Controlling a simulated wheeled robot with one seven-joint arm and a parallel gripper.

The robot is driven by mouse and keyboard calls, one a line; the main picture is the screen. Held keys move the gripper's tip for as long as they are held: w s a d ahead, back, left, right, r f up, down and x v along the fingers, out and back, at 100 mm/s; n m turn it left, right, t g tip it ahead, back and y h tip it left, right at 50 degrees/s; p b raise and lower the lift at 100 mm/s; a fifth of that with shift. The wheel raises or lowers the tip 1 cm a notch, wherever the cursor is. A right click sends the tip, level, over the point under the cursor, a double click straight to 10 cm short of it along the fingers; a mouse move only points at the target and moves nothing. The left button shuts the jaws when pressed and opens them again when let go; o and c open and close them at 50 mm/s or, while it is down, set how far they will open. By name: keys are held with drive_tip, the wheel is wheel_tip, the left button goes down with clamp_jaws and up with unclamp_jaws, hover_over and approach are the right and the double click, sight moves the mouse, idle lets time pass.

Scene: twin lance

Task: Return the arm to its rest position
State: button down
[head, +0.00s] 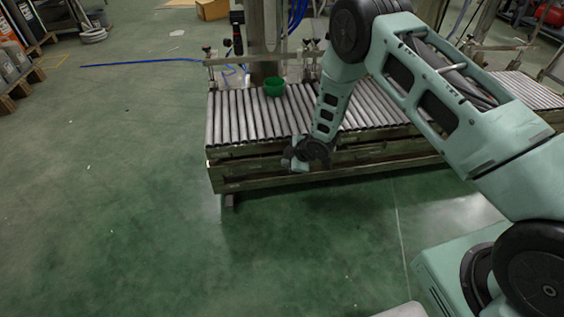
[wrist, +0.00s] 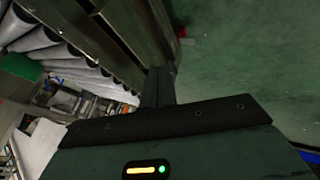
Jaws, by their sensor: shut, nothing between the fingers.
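My arm reaches across the right side of the head view, with its forearm hanging down in front of the roller conveyor (head: 250,115). My gripper (head: 297,162) is at the conveyor's front edge, small and partly dark in that view. In the wrist view the gripper (wrist: 158,86) shows as a narrow dark shape beyond the wide dark palm. It is shut, and nothing shows held in it. The conveyor rollers (wrist: 55,50) and the frame lie to its left in the wrist view.
A black upright device (head: 237,33) and posts stand behind the conveyor. The green floor (head: 130,200) in front and to the left is clear. A blue cable (head: 140,63) lies on the floor.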

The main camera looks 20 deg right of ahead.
drive_tip(key=s+a+r+m+g+h, duration=0.15)
drive_tip(key=s+r, duration=0.25)
drive_tip(key=r, duration=0.4)
drive_tip(key=s+a+r+m, duration=0.2)
drive_tip(key=s+a+r, duration=0.1)
drive_tip(key=s+r, duration=0.3)
drive_tip(key=s+a+r+m+g, duration=0.1)
drive_tip(key=s+a+r, duration=0.15)
drive_tip(key=r, duration=0.65)
drive_tip(key=s+r+m+g+h, duration=0.1)
drive_tip(key=s+r, duration=0.3)
drive_tip(key=s, duration=0.5)
drive_tip(key=s+d+r+m+g, duration=0.1)
drive_tip(key=s+r, duration=0.3)
drive_tip(key=s, duration=0.5)
drive_tip(key=s+r+m+g+h, duration=0.15)
drive_tip(key=s+r, duration=0.25)
drive_tip(key=s, duration=0.5)
wheel_tip(320, 180, up, 28)
drive_tip(key=p, duration=2.9)
drive_tip(key=shift+s+d+r+y, duration=0.2)
drive_tip(key=shift+s+d+y, duration=0.05)
drive_tip(key=shift+s+y, duration=0.05)
